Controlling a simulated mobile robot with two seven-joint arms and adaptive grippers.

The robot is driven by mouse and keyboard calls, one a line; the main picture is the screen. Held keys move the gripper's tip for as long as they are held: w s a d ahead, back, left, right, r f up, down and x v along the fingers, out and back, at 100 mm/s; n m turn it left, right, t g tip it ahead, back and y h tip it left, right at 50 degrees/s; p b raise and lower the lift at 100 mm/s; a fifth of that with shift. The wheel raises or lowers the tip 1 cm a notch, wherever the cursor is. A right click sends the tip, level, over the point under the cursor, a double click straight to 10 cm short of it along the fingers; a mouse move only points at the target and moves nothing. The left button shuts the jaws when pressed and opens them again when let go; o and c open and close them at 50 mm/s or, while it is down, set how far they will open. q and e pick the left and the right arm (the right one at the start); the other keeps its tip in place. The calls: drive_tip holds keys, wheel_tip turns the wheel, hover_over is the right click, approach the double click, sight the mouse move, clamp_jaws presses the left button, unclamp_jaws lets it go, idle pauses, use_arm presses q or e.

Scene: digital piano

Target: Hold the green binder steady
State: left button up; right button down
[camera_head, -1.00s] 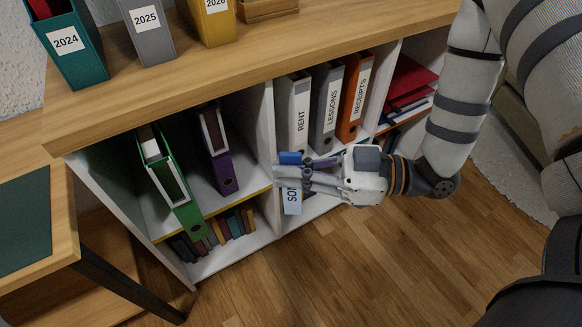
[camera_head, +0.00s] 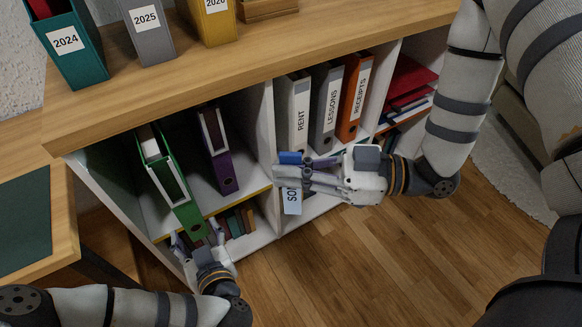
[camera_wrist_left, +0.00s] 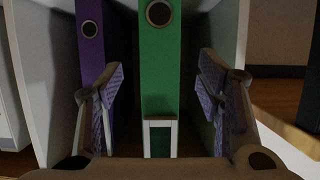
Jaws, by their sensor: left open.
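The green binder (camera_head: 171,183) leans out of the left compartment of the shelf, tilted, with its spine facing out. It also shows in the left wrist view (camera_wrist_left: 159,75), between the fingers. My left gripper (camera_head: 198,236) is open at the lower end of the green binder. In the left wrist view my left gripper (camera_wrist_left: 160,100) has one finger on each side of the spine, with visible gaps. My right gripper (camera_head: 306,172) is at a pale item labelled "SON" (camera_head: 292,201), partly hidden by the fingers; its grip is unclear.
A purple binder (camera_head: 220,155) stands beside the green one. White, grey and orange binders stand in the middle compartment. Small books (camera_head: 238,222) fill the lower shelf. The wooden top (camera_head: 150,95) overhangs, and a desk (camera_head: 65,230) stands at left.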

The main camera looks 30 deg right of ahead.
sight(191, 219)
use_arm(q)
drive_tip(key=x, duration=0.7)
drive_tip(key=c, duration=1)
idle(0.4)
